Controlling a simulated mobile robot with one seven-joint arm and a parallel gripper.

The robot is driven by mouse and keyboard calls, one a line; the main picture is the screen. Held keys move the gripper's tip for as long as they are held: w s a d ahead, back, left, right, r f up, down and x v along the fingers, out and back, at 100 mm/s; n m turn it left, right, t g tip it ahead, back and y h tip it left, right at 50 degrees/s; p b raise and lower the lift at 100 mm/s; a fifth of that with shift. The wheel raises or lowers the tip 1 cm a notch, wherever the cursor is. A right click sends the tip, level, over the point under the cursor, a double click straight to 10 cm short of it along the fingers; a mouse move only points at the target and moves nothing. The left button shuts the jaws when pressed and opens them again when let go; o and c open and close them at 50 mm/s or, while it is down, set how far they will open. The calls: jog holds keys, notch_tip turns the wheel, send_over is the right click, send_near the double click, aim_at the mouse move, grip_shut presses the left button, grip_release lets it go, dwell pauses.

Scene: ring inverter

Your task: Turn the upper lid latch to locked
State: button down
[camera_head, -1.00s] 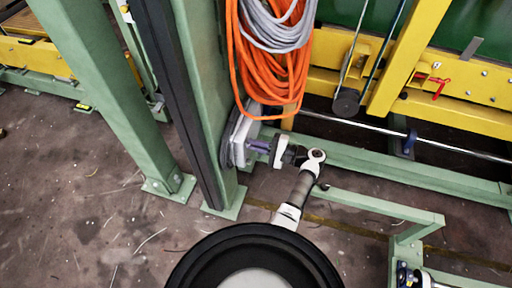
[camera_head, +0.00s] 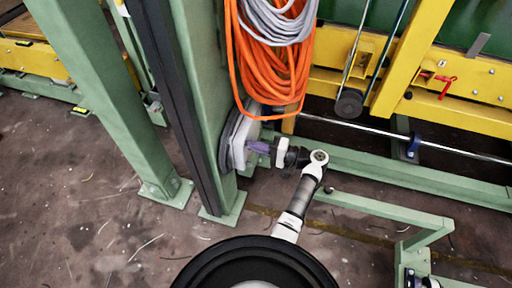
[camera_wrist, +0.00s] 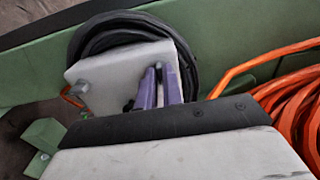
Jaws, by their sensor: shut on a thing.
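A pale grey inverter box (camera_head: 240,143) is mounted on the green post, with black cable coiled around it. Its lid also shows in the wrist view (camera_wrist: 105,66). My gripper (camera_head: 258,147) reaches it from the right; its purple fingers (camera_wrist: 159,72) are shut at the upper part of the lid. The upper latch between them is hidden, so its angle cannot be told. A second, lower latch (camera_wrist: 81,87) shows on the lid at the left in the wrist view, clear of the fingers.
Orange cable (camera_head: 272,70) and grey cable (camera_head: 278,22) hang on the post just above the box; the orange loops also show at right in the wrist view (camera_wrist: 290,108). A green rail (camera_head: 390,205) stands right of my arm. Open floor (camera_head: 90,220) lies at left.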

dwell(0.3)
jog(key=c, duration=1.5)
grip_release()
jog(key=shift+c, duration=0.2)
jog(key=shift+d, duration=0.1)
jog(key=b+v, duration=0.1)
jog(key=v, duration=1.2)
jog(key=shift+d+b, duration=0.25)
jog(key=shift+b, duration=0.15)
jog(key=shift+s, duration=0.15)
